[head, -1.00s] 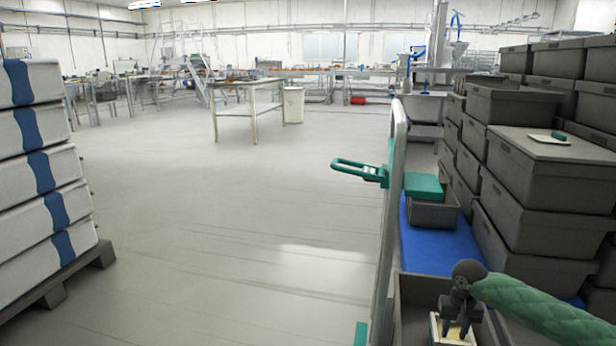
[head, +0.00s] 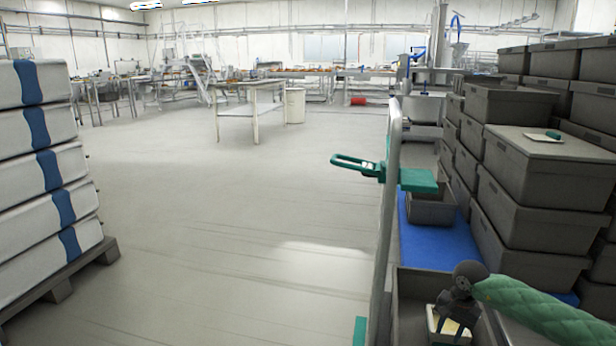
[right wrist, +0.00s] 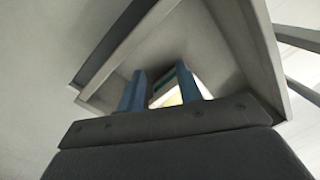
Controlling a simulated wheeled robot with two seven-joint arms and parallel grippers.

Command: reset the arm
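My right gripper (head: 447,332) is at the lower right in the head view, on an arm with a green sleeve. It is over an open grey bin (head: 405,308). In the right wrist view its two blue-grey fingers (right wrist: 160,92) stand apart, with the bin's walls around them. A small pale item with a yellowish middle (head: 434,318) lies in the bin beside and below the fingers. It also shows beyond the finger gap in the right wrist view (right wrist: 168,98), and the fingers do not appear closed on it. My left gripper is not in view.
Stacked grey lidded crates (head: 540,155) stand close on the right. A metal post (head: 388,220) with a green handle (head: 355,164) rises left of the bin. Strapped white boxes (head: 25,175) on a pallet stand at left. The floor between is clear.

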